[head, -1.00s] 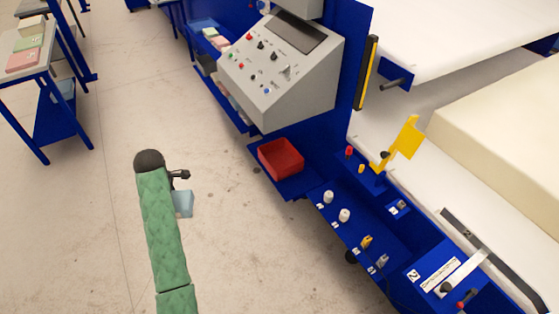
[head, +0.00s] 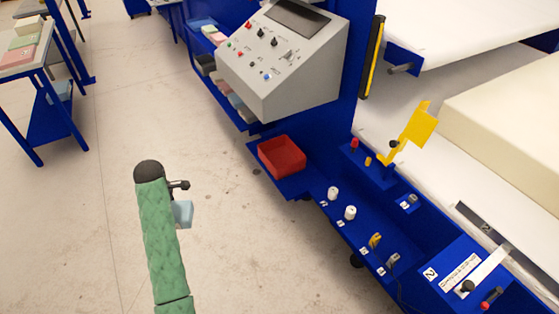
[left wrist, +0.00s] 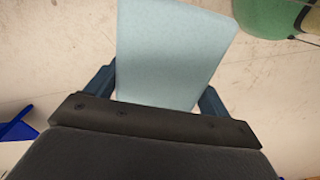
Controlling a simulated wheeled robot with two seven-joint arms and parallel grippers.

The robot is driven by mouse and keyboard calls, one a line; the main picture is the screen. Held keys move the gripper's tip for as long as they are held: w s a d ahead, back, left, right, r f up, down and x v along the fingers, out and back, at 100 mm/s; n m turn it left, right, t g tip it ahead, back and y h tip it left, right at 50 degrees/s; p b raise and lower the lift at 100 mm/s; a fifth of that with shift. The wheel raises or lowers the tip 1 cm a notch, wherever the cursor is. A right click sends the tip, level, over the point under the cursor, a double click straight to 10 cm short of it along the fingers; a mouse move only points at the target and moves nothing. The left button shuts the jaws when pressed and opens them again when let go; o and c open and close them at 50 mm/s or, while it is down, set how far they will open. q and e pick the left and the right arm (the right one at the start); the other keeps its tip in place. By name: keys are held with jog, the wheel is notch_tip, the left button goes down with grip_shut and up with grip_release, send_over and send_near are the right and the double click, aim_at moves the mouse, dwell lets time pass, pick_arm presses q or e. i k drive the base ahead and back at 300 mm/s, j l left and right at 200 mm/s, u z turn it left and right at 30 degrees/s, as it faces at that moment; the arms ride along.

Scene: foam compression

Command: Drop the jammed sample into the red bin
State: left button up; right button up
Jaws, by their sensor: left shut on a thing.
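A light blue foam sample (head: 183,213) is in my left gripper (head: 180,202), out over the open floor in the head view. In the left wrist view the sample (left wrist: 170,50) stands between the two dark blue fingers of the gripper (left wrist: 158,88), which are shut on it. The red bin (head: 282,156) sits on a blue shelf below the grey control console, to the right of and apart from the gripper. I see nothing inside the bin. My right gripper is in neither view.
The grey control console (head: 282,60) stands above and behind the bin. A blue machine rail with knobs (head: 333,193) and a yellow flag-like lever (head: 420,125) runs down the right. A blue-legged table (head: 30,62) stands at upper left. Floor between is clear.

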aim_at(278, 162)
jog(key=i+j, duration=0.2)
jog(key=j, duration=0.15)
jog(key=i+j, duration=0.2)
jog(key=j, duration=0.15)
jog(key=i+j, duration=0.45)
jog(key=j, duration=0.25)
jog(key=i+j+z, duration=0.15)
jog(key=j+z, duration=0.2)
jog(key=i+j+z, duration=0.1)
jog(key=j+z, duration=0.25)
jog(key=i+j+z, duration=0.1)
jog(key=j+z, duration=0.25)
jog(key=l, duration=0.1)
